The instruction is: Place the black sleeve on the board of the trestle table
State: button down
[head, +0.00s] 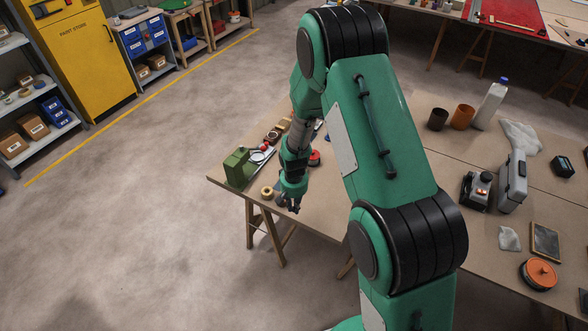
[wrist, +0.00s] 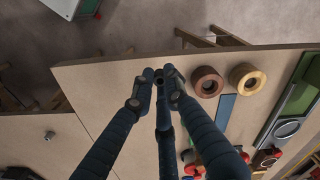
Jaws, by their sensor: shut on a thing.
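My gripper (head: 290,205) is low over the near-left end of the trestle table's board (head: 325,217). In the wrist view my gripper (wrist: 158,80) is shut on a small dark round piece, the black sleeve (wrist: 158,74), of which only a little shows between the fingertips. The sleeve is over the board (wrist: 105,100), just inside its edge. I cannot tell whether it touches the board. In the head view the sleeve is too small to make out.
A brown ring (wrist: 207,82) and a tan ring (wrist: 246,79) lie close to the right of my gripper in the wrist view. A green box (head: 238,169) stands at the table corner. Bare board lies left of my gripper in the wrist view.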

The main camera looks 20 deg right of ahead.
jog(key=w, duration=0.5)
jog(key=w+f, duration=0.1)
jog(key=w, duration=0.9)
jog(key=shift+w+a+f, duration=0.15)
jog(key=shift+a+f, duration=0.1)
jog(key=shift+f, duration=0.1)
jog(key=shift+f, duration=1.65)
jog(key=shift+f+b, duration=0.15)
jog(key=shift+b, duration=0.15)
jog(key=c, duration=1.7)
grip_release()
jog(key=shift+c, duration=0.2)
notch_tip(320, 180, up, 12)
jog(key=shift+p, duration=0.35)
jog(key=shift+r, duration=0.25)
